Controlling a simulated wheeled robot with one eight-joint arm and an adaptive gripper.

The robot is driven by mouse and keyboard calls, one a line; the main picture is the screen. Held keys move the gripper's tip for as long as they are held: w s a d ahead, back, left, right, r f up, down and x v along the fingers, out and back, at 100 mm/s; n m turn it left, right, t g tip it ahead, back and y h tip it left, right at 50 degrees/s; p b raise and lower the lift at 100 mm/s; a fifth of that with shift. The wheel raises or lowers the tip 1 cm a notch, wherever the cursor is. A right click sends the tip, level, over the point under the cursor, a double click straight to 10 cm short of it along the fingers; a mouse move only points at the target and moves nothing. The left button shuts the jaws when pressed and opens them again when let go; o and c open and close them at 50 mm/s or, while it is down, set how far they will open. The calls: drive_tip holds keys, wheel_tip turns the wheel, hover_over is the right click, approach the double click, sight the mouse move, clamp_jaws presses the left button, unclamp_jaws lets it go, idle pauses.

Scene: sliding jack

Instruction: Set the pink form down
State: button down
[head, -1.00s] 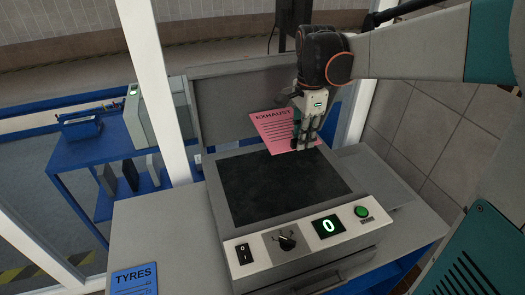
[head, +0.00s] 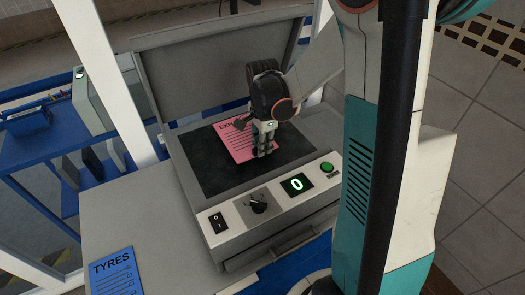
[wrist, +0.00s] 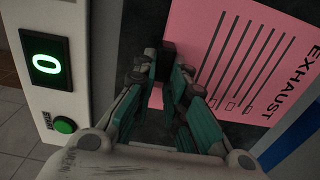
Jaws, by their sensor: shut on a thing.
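The pink form (head: 238,143), printed "EXHAUST", is over the dark glass (head: 212,183) of the copier in the head view. My gripper (head: 262,152) is shut on the form's right edge, fingers pointing down. In the wrist view the pink form (wrist: 240,60) extends away from my gripper (wrist: 168,82), its printed side facing the camera. It lies nearly flat over the glass; I cannot tell whether it touches. My gripper hides part of its edge.
The copier's lid (head: 205,75) stands open behind the glass. Its front panel has a switch, a knob, a display reading 0 (head: 296,184) and a green button (head: 327,168).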

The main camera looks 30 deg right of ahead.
drive_tip(key=shift+f, duration=1.4)
drive_tip(key=shift+f, duration=0.15)
drive_tip(key=c, duration=1.6)
unclamp_jaws()
drive_tip(key=shift+r, duration=0.2)
wheel_tip(320, 180, up, 12)
drive_tip(key=shift+f, duration=0.1)
